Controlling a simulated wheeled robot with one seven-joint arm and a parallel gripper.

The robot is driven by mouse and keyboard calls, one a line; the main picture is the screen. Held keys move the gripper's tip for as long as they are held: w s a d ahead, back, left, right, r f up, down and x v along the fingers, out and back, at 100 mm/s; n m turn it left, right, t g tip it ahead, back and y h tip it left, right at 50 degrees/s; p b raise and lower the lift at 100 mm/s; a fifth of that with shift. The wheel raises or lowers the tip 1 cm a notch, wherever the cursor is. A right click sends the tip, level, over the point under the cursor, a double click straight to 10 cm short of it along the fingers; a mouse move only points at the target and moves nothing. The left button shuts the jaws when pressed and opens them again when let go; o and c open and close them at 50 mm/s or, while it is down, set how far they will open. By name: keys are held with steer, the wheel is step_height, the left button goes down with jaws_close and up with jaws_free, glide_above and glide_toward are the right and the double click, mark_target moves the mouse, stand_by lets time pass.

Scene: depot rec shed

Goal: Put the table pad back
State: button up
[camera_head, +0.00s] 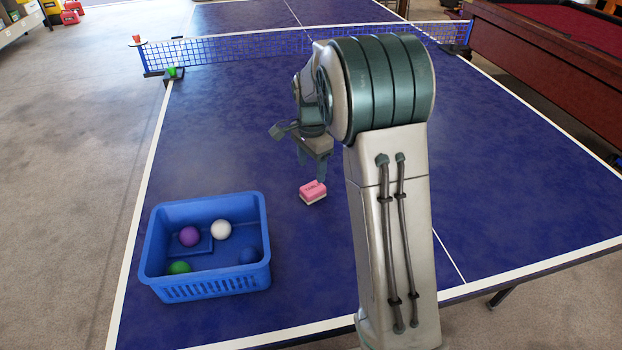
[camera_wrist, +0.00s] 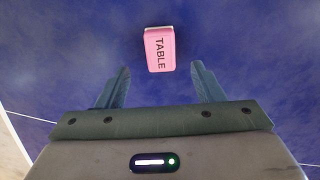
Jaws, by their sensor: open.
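The table pad (camera_head: 313,191) is a small pink block with a white underside, lying on the blue ping-pong table near its middle. In the wrist view the pad (camera_wrist: 160,49) shows the word TABLE on its pink top and lies just beyond the fingertips, roughly centred between them. My gripper (camera_head: 314,178) is above the table close to the pad, on its far side in the head view. In the wrist view my gripper (camera_wrist: 161,72) has its two fingers spread apart with nothing between them.
A blue basket (camera_head: 205,288) on the table's near left holds purple, white, green and blue balls. The net (camera_head: 240,50) crosses the table farther back, with a small green item (camera_head: 173,71) at its left post and an orange cup (camera_head: 136,38) nearby. Open table lies around the pad.

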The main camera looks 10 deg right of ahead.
steer(key=s+r+n+t, duration=0.1)
steer(key=s+r+n, duration=0.7)
steer(key=s, duration=0.6)
steer(key=s+n+t, duration=0.1)
steer(key=s+n, duration=0.4)
steer(key=s, duration=0.8)
steer(key=shift+s+f+n, duration=0.2)
steer(key=shift+f+n, duration=0.1)
steer(key=shift+f, duration=0.05)
step_height(320, 180, up, 6)
steer(key=p, duration=0.6)
steer(key=shift+t, duration=0.4)
steer(key=shift+d+r, duration=0.1)
